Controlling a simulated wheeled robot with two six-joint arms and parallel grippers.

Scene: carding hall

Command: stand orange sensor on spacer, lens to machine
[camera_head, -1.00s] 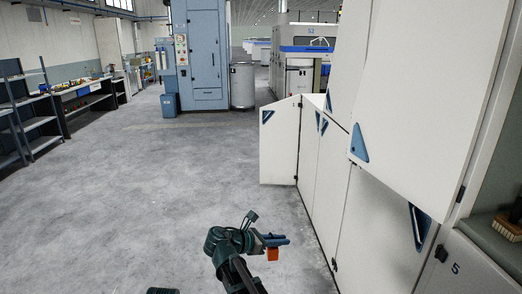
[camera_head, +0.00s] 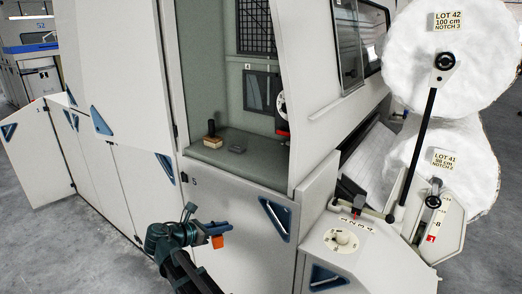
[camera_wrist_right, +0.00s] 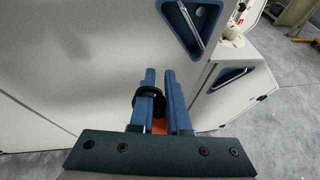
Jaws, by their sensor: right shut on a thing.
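The orange sensor (camera_head: 217,242) is held in my right gripper (camera_head: 228,227), in front of the machine's white lower panels. In the right wrist view my right gripper (camera_wrist_right: 160,80) has its blue fingers close together, with a bit of the orange sensor (camera_wrist_right: 160,127) between them. A black round part shows by the left finger; I cannot tell if it is the lens. A small dark flat piece (camera_head: 237,149) lies on the green-grey ledge in the open bay; I cannot tell if it is the spacer. My left gripper is not in view.
A wooden brush (camera_head: 212,141) stands on the ledge (camera_head: 258,160) of the open bay. A white console with a dial (camera_head: 341,240) juts out at right, below a lever and two large white rolls. An open door (camera_head: 30,150) stands out at left. Grey floor is free at lower left.

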